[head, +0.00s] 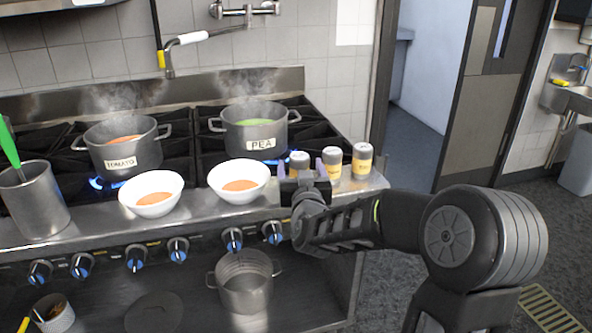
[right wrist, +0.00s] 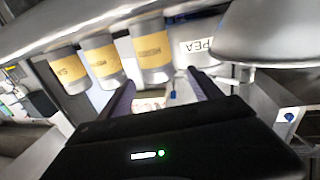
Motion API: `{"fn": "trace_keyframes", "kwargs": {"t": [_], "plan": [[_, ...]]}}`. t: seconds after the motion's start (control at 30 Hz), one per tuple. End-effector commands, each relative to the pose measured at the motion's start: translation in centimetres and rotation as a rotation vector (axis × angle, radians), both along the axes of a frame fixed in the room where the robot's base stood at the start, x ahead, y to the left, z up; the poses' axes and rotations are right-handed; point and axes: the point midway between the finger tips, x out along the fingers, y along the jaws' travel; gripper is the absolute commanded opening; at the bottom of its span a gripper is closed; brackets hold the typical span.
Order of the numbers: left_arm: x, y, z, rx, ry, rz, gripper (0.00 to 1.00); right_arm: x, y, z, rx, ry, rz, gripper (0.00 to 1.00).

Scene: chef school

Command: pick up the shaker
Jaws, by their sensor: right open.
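Three shakers with grey and yellow bands stand in a row on the stove's front ledge: a left one (head: 299,157), a middle one (head: 332,160) and a right one (head: 362,160). Their label text is too small to read. My right gripper (head: 300,169) is open and empty, in front of the left shaker, whose lower part it hides. In the right wrist view the nearest shaker (right wrist: 151,50) lies ahead, between the lines of the two fingers (right wrist: 160,82). Contact is not visible. My left gripper is not in view.
White soup bowls (head: 151,195) (head: 239,182) stand left of the gripper on the ledge. Steaming pots marked TOMATO (head: 122,148) and PEA (head: 256,137) sit on burners behind, with blue flames showing. A metal utensil holder (head: 34,203) stands far left.

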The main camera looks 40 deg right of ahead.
Motion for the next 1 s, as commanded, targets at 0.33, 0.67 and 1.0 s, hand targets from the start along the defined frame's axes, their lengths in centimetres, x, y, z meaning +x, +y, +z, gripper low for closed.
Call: {"fn": "trace_keyframes", "kwargs": {"t": [0.33, 0.67, 1.0], "plan": [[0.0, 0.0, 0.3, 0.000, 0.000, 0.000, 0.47, 2.2, -1.3, 0.0, 0.001, 0.001, 0.001, 0.74], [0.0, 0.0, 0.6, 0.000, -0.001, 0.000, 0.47, 2.8, -1.7, 0.1, 0.001, 0.001, 0.000, 0.74], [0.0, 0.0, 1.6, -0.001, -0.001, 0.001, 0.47, 6.4, -3.9, 0.2, 0.002, 0.003, 0.002, 0.74]]}}
